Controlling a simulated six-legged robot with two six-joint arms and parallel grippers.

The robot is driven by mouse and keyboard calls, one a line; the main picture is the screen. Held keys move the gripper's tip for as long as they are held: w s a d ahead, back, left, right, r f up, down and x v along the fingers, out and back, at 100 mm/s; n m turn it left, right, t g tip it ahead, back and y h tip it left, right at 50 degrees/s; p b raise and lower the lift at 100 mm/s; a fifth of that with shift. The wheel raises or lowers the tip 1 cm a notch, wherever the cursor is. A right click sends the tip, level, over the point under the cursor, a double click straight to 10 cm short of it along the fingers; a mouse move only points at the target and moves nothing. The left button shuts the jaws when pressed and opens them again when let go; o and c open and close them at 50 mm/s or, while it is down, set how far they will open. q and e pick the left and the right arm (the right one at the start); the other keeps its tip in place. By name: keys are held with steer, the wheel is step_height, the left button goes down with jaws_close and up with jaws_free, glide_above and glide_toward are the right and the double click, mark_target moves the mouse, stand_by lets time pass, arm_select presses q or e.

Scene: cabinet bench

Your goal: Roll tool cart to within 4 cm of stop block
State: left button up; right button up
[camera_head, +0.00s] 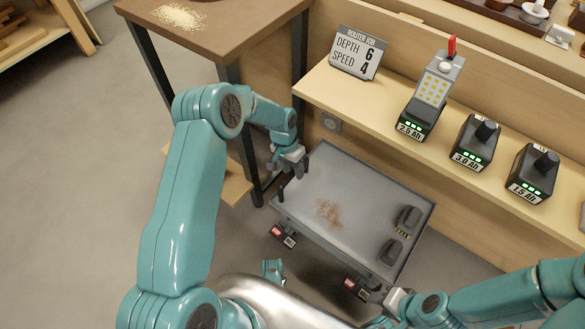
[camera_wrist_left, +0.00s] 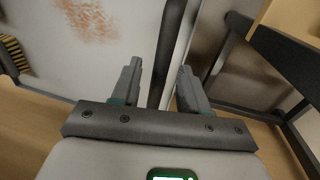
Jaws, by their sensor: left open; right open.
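The tool cart (camera_head: 350,190) stands on the floor in front of the bench, with a flat grey top. A dark handle bar runs along its left end, with a post (camera_head: 281,194) showing there. My left gripper (camera_head: 287,170) is at this handle. In the left wrist view the dark bar (camera_wrist_left: 172,40) passes between the open fingers (camera_wrist_left: 158,72), and I cannot tell whether they touch it. My right gripper (camera_head: 385,300) is low by the cart's near right corner, partly hidden and open. I cannot make out the stop block.
Brown dust (camera_head: 329,212) and two dark tool items (camera_head: 408,218) lie on the cart top. A bench shelf (camera_head: 330,90) with a sign and battery packs runs behind the cart. A dark-legged table (camera_head: 215,30) stands at the upper left. Grey floor is clear at left.

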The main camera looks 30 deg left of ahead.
arm_select(q)
jaws_close()
steer(key=shift+d, duration=0.1)
